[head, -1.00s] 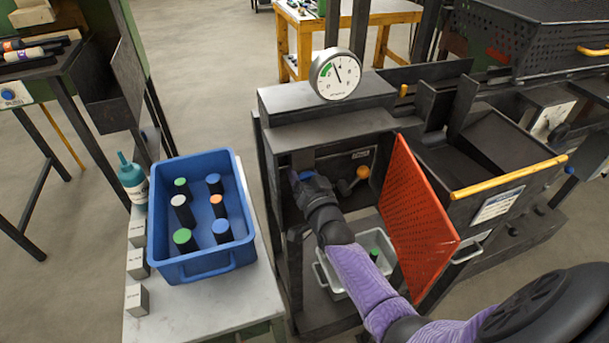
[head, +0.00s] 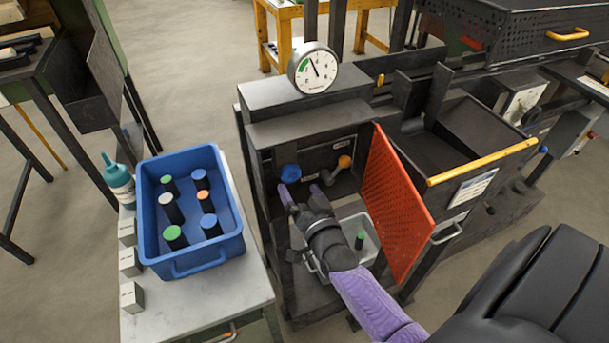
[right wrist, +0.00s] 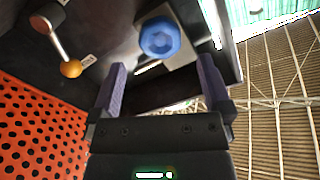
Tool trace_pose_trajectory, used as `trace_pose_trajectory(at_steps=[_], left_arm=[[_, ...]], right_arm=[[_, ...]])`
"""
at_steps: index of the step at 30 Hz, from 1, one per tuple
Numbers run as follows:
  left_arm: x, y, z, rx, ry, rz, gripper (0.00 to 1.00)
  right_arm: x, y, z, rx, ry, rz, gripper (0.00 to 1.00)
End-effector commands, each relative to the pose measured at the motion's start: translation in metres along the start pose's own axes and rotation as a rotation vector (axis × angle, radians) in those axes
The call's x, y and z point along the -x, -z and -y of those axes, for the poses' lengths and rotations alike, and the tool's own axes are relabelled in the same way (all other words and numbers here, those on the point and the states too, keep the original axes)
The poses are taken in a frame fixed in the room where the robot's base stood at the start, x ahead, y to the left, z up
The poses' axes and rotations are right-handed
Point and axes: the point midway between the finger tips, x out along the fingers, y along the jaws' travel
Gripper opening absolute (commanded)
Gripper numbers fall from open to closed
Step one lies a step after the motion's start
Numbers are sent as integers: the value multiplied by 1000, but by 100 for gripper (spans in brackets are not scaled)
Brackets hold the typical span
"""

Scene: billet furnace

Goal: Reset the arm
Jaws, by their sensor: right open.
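My right gripper (head: 302,192) is open and empty in the open bay of the dark furnace cabinet. Its purple fingers also show apart in the right wrist view (right wrist: 160,88). A blue knob (head: 290,173) is on the bay's back wall just beyond the fingertips. In the right wrist view the blue knob (right wrist: 160,38) sits ahead of the gap between the fingers, apart from them. A lever with an orange ball (head: 345,162) is to the knob's right. My left gripper is not in view.
A perforated orange door (head: 398,205) stands open right of my arm. A grey bin (head: 368,250) with a green-topped billet is below. A blue crate (head: 205,255) with several capped billets stands on the left table. A gauge (head: 313,68) tops the cabinet.

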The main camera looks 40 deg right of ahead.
Motion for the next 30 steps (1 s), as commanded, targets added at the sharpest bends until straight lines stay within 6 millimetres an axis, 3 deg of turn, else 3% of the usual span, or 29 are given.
trace_pose_trajectory(at_steps=[6,18,20,23,25,27,29,30], left_arm=[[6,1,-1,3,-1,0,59],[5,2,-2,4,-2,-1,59],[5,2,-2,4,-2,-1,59],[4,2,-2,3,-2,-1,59],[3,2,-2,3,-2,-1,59],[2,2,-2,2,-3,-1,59],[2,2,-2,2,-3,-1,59],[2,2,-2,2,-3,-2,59]], right_arm=[[23,0,0,0,1,0,100],[23,-1,0,1,0,2,100],[26,-12,-2,14,-4,37,100],[48,-68,-14,91,-24,227,100],[84,-128,-30,186,-39,448,100],[134,-183,-48,291,-43,685,100],[184,-220,-64,383,-40,882,100],[218,-239,-76,442,-34,1006,100]])
